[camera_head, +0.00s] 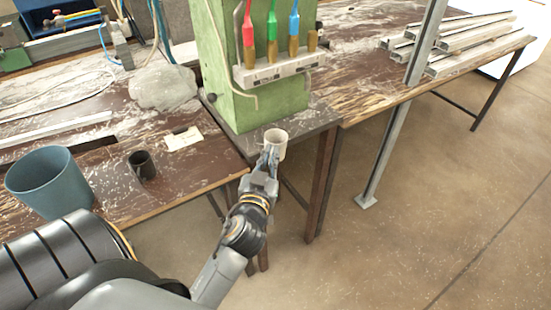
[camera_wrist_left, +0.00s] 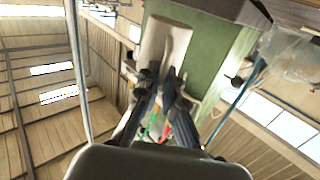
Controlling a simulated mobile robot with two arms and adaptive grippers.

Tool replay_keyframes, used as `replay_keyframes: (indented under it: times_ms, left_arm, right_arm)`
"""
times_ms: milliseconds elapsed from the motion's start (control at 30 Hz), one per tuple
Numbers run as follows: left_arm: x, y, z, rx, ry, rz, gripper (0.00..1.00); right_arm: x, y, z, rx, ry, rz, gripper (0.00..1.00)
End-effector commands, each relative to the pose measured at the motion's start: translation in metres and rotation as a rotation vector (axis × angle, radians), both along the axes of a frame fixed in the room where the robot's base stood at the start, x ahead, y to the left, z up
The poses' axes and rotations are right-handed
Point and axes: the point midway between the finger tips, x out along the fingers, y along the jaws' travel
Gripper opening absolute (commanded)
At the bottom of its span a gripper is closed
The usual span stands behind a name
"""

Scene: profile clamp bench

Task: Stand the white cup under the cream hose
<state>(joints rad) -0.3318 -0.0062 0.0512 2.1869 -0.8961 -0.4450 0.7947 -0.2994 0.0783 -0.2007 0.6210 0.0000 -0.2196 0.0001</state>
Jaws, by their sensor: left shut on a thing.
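The white cup (camera_head: 275,145) is upright at the front edge of the dark ledge before the green column. My left gripper (camera_head: 268,158) is shut on the cup from the front. In the left wrist view the cup (camera_wrist_left: 166,38) sits between the fingertips (camera_wrist_left: 163,78) of that gripper. A thin cream hose (camera_head: 251,100) hangs along the column's front left, its lower end behind and left of the cup. I cannot tell whether the cup's base touches the ledge. My right gripper is out of view.
The green column (camera_head: 228,85) carries a grey rail (camera_head: 280,70) with red, green, blue and brass fittings. A blue-grey bucket (camera_head: 47,182) and a dark cup (camera_head: 142,165) stand on the left bench. A grey post (camera_head: 398,120) rises at the right.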

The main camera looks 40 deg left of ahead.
Motion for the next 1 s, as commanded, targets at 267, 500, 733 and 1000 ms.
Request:
replay_keyframes:
  times_ms: [267, 500, 733, 1000]
  left_arm:
    - [0.009, 0.020, -0.005, 0.004, 0.001, -0.001, 0.00]
    - [0.016, 0.038, -0.006, 0.002, 0.001, -0.001, 0.00]
    - [0.023, 0.055, -0.007, 0.002, 0.000, 0.000, 0.00]
    - [0.031, 0.074, -0.008, 0.003, 0.000, 0.000, 0.00]
  right_arm:
    - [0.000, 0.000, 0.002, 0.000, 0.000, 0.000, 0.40]
    - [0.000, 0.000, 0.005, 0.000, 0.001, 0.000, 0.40]
    - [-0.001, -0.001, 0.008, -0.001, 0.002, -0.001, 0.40]
    - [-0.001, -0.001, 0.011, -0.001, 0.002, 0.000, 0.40]
